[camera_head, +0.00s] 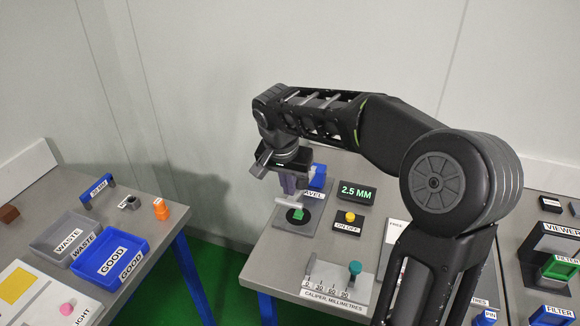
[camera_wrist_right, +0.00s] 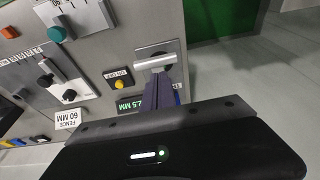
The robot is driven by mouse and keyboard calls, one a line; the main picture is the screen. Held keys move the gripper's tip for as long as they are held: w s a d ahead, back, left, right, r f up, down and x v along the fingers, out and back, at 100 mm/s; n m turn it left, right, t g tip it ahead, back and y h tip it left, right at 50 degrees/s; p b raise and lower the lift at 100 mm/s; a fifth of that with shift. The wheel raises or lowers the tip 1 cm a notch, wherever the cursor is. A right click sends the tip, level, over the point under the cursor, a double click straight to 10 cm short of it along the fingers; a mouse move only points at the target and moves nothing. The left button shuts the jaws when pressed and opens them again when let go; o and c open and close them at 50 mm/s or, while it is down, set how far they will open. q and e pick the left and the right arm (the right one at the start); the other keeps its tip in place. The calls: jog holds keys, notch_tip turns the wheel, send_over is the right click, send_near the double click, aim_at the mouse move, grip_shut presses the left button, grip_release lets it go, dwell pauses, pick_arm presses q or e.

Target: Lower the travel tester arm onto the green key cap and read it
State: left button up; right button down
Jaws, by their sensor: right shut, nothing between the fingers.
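The travel tester (camera_head: 316,212) is a grey plate on the middle table, with a black disc holding the green key cap (camera_head: 298,215). Its pale bar-shaped arm (camera_head: 286,203) lies just over the cap; I cannot tell whether they touch. The display (camera_head: 357,192) reads 2.5 MM in green. My right gripper (camera_head: 289,187) is shut and empty, pointing down at the tester arm. In the right wrist view the shut fingers (camera_wrist_right: 158,92) end close to the silver bar (camera_wrist_right: 158,61), and the green cap is hidden. My left gripper is not in view.
A yellow ON/OFF button (camera_head: 350,216) stands right of the tester. A caliper (camera_head: 338,279) with a teal knob is in front. A blue GOOD tray (camera_head: 140,246) and grey WASTE tray (camera_head: 48,225) are on the left table, across a gap.

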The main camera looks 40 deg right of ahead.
jog(key=shift+s+a+f, duration=0.15)
jog(key=shift+a+f, duration=0.05)
jog(key=shift+f, duration=0.25)
jog(key=f+b, duration=0.3)
jog(key=s+a+f+b, duration=0.1)
jog(key=f+b, duration=0.1)
jog(key=b, duration=0.1)
jog(key=a+f+b, duration=0.1)
jog(key=f+b, duration=0.2)
jog(key=shift+s+a+f, duration=0.15)
jog(key=shift+s+f, duration=0.1)
jog(key=shift+f, duration=0.1)
jog(key=shift+s+r, duration=0.1)
jog(key=a+p+v, duration=0.1)
jog(key=p+v, duration=0.1)
jog(key=v, duration=1.1)
jog(key=shift+s, duration=0.25)
jog(key=shift+a, duration=0.1)
